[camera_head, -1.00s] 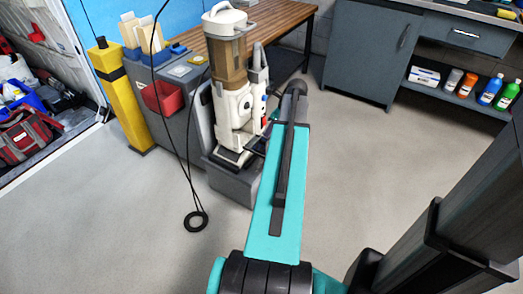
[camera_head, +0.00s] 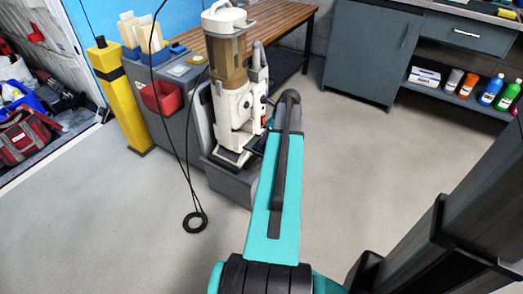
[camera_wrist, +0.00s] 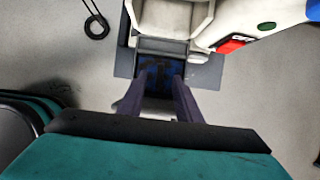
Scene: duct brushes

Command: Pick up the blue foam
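A dark blue patch (camera_wrist: 160,73), probably the blue foam, lies in shadow in a recess at the foot of the cream vacuum machine (camera_wrist: 176,18) in the wrist view. My gripper (camera_wrist: 163,80) is over it with its two dark fingers apart, one on each side of the patch. I cannot tell whether the fingers touch it. In the head view the cream machine (camera_head: 234,105) stands upright on a grey base (camera_head: 232,184). There my arm hides the gripper, and I cannot make out the foam.
A black cable ends in a coil (camera_head: 195,222) on the floor left of the machine. A wooden-topped bench (camera_head: 270,18) stands behind it. A red bin (camera_head: 162,97) and a yellow post (camera_head: 118,95) are at the left. Grey cabinets (camera_head: 370,50) stand at the back right. The floor between is clear.

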